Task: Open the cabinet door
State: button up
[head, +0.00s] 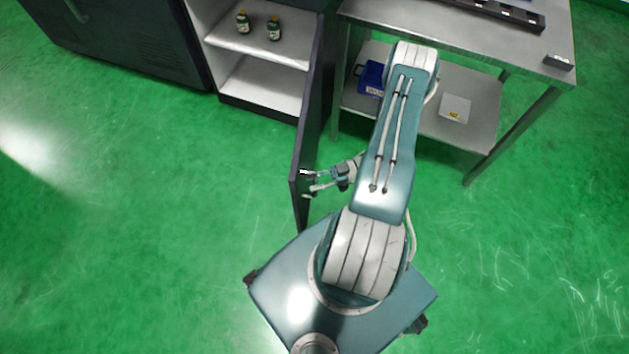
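The dark cabinet door (316,98) stands swung wide open, roughly square to the cabinet front, seen nearly edge-on in the head view. The white inside of the cabinet (262,82) shows, with a shelf and a lower compartment. My gripper (307,181) is at the outer end of the door, on its right side. Its two fingers are apart and point left at the door. They are close to the door face; I cannot tell whether they touch it. The door handle cannot be made out clearly.
Two small bottles (258,25) stand on the upper shelf. A metal table (465,32) stands right of the door, with a blue box (371,78) and a card (455,107) on its lower shelf. A dark machine (125,35) is at left. The green floor in front is clear.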

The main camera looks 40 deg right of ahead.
jog(key=shift+o, duration=0.3)
jog(key=shift+d, duration=0.1)
jog(key=v, duration=1.2)
